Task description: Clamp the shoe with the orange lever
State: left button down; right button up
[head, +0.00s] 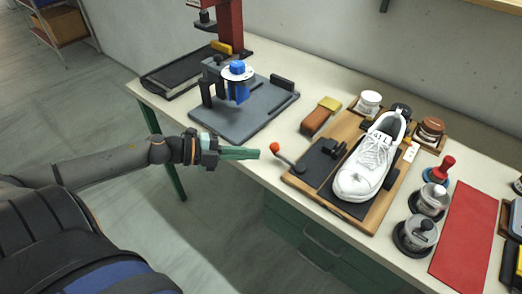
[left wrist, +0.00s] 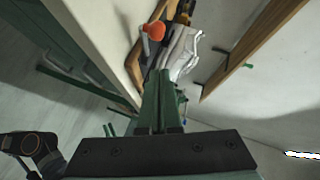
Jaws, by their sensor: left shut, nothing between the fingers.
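A white lace-up shoe (head: 368,160) lies on a wooden board (head: 384,206) with a dark pad, toe towards the table's front edge. The orange lever knob (head: 274,147) sits on a grey arm at the board's left side, beside a dark clamp block (head: 333,147). My left gripper (head: 257,154) is shut and empty, its green fingertips just left of the orange knob, apparently a small gap away. In the left wrist view, the orange knob (left wrist: 155,31) shows just beyond the fingertips, with the shoe (left wrist: 184,52) behind it. My right gripper is not in view.
A grey fixture plate (head: 262,121) with a blue part (head: 239,80) stands on the table left of the board. A brown-and-yellow brush (head: 320,116) lies between them. Jars (head: 433,199), a red stamp (head: 441,168) and a red mat (head: 467,236) stand right of the shoe.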

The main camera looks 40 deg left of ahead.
pick_arm(q)
jog(key=shift+w+d+f+b, duration=0.15)
jog(key=shift+w+f, duration=0.2)
jog(key=shift+w, duration=0.4)
jog(key=shift+w+d+f+b, duration=0.1)
jog(key=shift+w+f, duration=0.2)
jog(key=shift+w, duration=0.5)
jog(key=shift+w+d+f+b, duration=0.15)
jog(key=shift+w+f, duration=0.2)
jog(key=shift+w, duration=0.4)
jog(key=shift+a, duration=0.1)
